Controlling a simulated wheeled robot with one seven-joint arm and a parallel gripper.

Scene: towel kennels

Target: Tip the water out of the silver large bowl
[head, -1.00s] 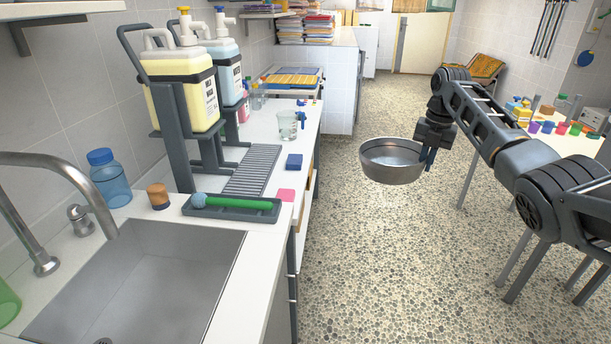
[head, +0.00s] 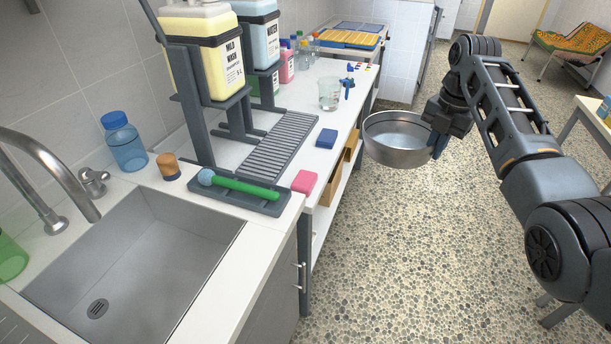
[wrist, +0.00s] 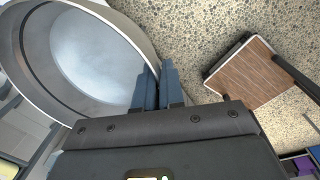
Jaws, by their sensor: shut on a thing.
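The silver large bowl (head: 398,153) is held in the air over the speckled floor, right of the counter. It looks about upright, and pale water shows inside. My gripper (head: 437,144) is shut on its right rim. In the wrist view the bowl (wrist: 128,28) fills the upper left, with the fingers (wrist: 160,88) closed on its wall. The steel sink (head: 150,265) is at the lower left, empty, with a drain in its floor. A curved tap (head: 50,160) stands at its left. The bowl is apart from the sink and the counter.
A tray with a green-handled brush (head: 240,188) lies at the sink's back edge, beside a pink sponge (head: 304,181). A blue bottle (head: 124,145) and a brown-topped jar (head: 168,166) stand behind the sink. Jug racks (head: 200,120) rise further back. The space above the sink is clear.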

